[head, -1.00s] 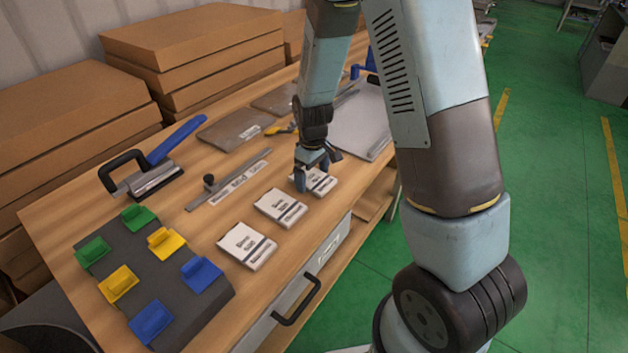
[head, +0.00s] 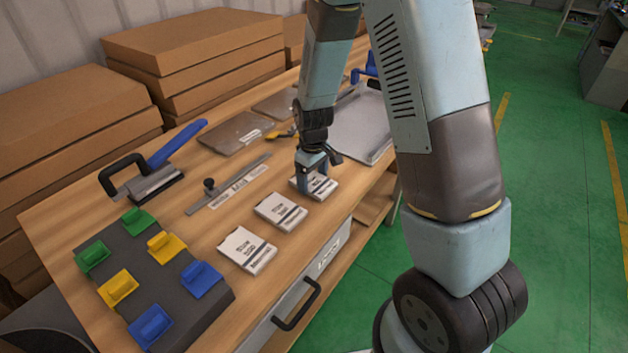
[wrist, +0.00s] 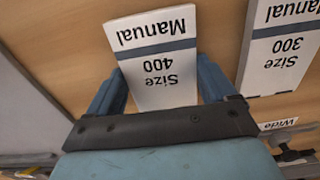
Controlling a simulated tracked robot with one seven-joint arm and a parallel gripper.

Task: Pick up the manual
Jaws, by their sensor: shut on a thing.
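A white manual (wrist: 156,40) marked "Size 400" lies between the two blue fingers of my gripper (wrist: 163,85) in the wrist view. In the head view my gripper (head: 313,182) points down over the same manual (head: 327,190), the farthest of three in a row. The gripper is shut on its sides. The manual looks to be at table level; I cannot tell whether it touches. A second manual (wrist: 285,50), marked "Size 300", lies beside it. The head view shows the middle manual (head: 280,212) and the nearest manual (head: 247,250).
The wooden table (head: 200,220) also holds a dark block with coloured clips (head: 165,285), a blue-handled tool (head: 150,180), a metal ruler-like bar (head: 230,184) and a grey plate (head: 355,130). Stacked cardboard boxes (head: 195,60) stand behind. A drawer handle (head: 297,305) juts out in front.

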